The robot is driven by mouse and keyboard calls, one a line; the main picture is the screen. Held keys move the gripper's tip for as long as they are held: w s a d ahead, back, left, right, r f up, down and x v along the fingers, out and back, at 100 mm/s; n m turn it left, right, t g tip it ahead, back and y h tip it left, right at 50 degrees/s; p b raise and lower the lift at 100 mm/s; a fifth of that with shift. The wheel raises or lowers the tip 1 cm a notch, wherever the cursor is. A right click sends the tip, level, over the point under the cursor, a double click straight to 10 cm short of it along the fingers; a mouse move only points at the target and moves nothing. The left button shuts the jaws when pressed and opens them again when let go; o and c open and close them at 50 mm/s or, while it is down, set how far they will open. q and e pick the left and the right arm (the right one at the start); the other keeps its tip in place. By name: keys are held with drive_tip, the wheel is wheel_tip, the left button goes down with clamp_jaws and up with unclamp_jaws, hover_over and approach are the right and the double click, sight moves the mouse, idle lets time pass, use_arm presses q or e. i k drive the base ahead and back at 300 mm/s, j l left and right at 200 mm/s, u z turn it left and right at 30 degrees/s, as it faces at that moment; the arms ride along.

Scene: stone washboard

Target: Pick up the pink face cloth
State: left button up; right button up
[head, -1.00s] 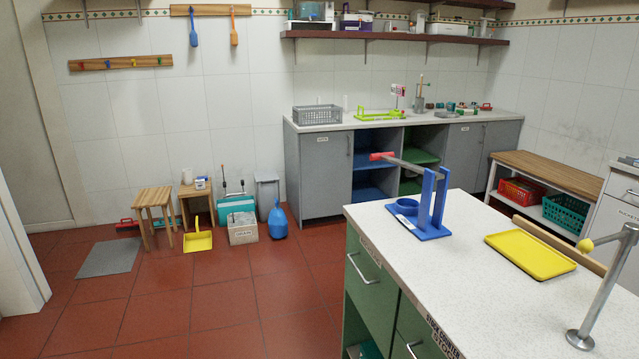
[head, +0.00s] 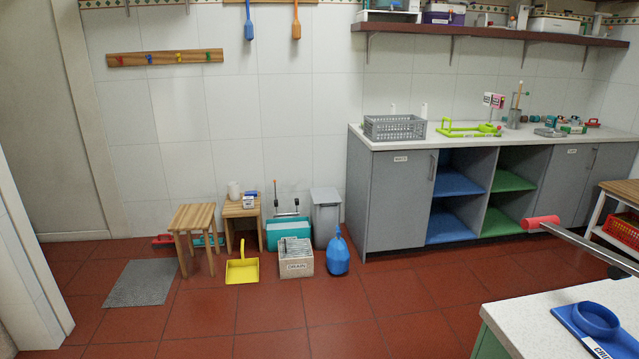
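I cannot make out a pink face cloth in the head view. The only pinkish-red item near me is the end of a rod (head: 541,221) above the near counter, and it does not look like a cloth. Neither of my grippers is in view.
A grey cabinet counter (head: 388,205) with a grey basket (head: 395,127) stands at the back. Stools (head: 193,218), a yellow dustpan (head: 242,270), a drain box (head: 295,262) and a blue bag (head: 338,256) line the wall. A white counter (head: 530,318) is near right. Red floor (head: 290,335) is clear ahead.

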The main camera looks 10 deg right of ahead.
sight(497, 103)
drive_tip(key=i+j, duration=0.1)
drive_tip(key=i, duration=1.65)
drive_tip(key=i+l+z, duration=0.2)
drive_tip(key=i+z, duration=0.8)
drive_tip(key=i, duration=0.2)
drive_tip(key=i+j+z, duration=0.3)
drive_tip(key=i+z, duration=0.15)
drive_tip(key=i, duration=0.15)
drive_tip(key=i+l+z, duration=0.3)
drive_tip(key=i, duration=0.5)
drive_tip(key=i+j+z, duration=0.15)
drive_tip(key=i+z, duration=0.15)
drive_tip(key=i, duration=0.45)
